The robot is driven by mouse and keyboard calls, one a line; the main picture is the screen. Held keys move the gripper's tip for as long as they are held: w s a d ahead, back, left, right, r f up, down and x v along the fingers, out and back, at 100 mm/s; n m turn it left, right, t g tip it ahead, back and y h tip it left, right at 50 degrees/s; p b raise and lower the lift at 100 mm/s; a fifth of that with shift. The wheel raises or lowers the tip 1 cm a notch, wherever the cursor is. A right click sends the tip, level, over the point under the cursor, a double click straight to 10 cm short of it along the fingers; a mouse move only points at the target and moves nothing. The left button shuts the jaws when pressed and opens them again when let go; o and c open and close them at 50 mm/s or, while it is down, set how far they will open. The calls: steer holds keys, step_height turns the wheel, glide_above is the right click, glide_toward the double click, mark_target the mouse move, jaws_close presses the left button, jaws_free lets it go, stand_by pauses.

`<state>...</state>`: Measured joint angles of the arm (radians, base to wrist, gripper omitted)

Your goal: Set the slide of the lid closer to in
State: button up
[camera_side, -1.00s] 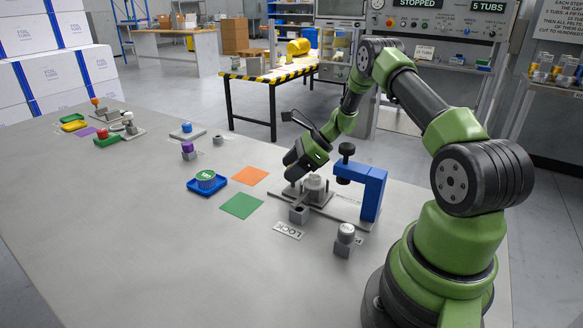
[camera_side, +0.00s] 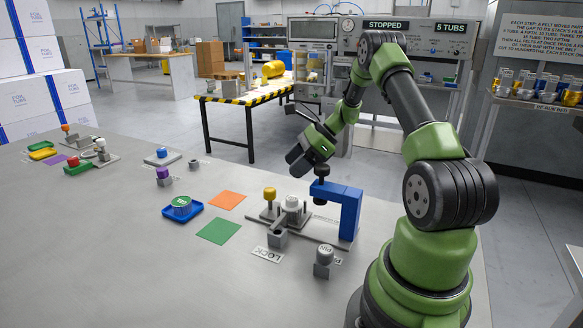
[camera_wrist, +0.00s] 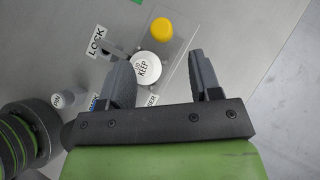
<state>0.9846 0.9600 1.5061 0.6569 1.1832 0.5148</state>
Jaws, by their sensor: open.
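The lid closer is on the bench, on a flat grey plate (camera_side: 312,229). A yellow knob (camera_side: 269,194) stands upright on its far left. A grey round part (camera_side: 292,206) is mid-plate; in the wrist view its white top (camera_wrist: 146,67) reads KEEP. A blue bracket (camera_side: 347,210) with a black knob (camera_side: 323,170) stands at the right. My gripper (camera_side: 298,164) is above and behind the plate, open and empty, touching nothing. In the wrist view the yellow knob (camera_wrist: 162,29) lies beyond my open fingers (camera_wrist: 159,59). I cannot tell the slide's setting.
A white-topped pin (camera_side: 325,253) stands in a holder to the right. Green (camera_side: 219,231) and orange (camera_side: 227,200) squares and a blue tray (camera_side: 173,213) with a tub lie left.

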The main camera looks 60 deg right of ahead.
mark_target(269, 189)
steer(key=w+a+m+g+h, duration=0.1)
steer(key=m+g, duration=0.1)
steer(key=w+a+r+m+g+h, duration=0.1)
steer(key=w+m+g, duration=0.1)
steer(key=w+a+r+m+g+h, duration=0.1)
steer(key=a+g, duration=0.1)
steer(key=shift+w+m+g+h, duration=0.2)
steer(key=shift+m+g+h, duration=0.2)
steer(key=shift+w+r+m+h, duration=0.45)
steer(key=shift+m+h, duration=0.15)
step_height(269, 189, down, 10)
steer(key=shift+r, duration=0.1)
steer(key=shift+c, duration=0.5)
